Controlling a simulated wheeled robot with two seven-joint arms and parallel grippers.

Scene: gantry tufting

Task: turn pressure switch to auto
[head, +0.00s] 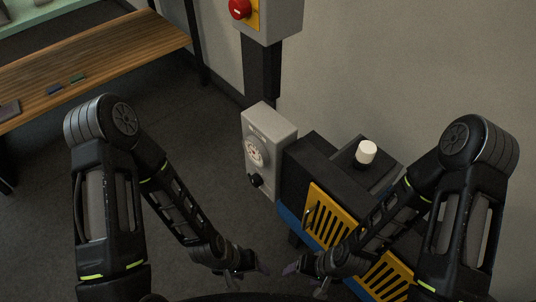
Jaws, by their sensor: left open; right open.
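A grey box (269,149) with a round dial (257,151) on its face stands at the middle of the head view. A small black knob (256,180) sits low on that face; which way it points is too small to tell. My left gripper (250,271) is open and empty, below the box in the picture and apart from it. My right gripper (305,277) is open and empty, in front of the machine's lower part. Neither gripper touches the knob.
A dark machine with yellow slotted panels (333,216) and a white cap (366,152) stands right of the box. A red button (240,9) is on a post above. A wooden table (110,57) is at the left. Open floor (215,130) lies left of the box.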

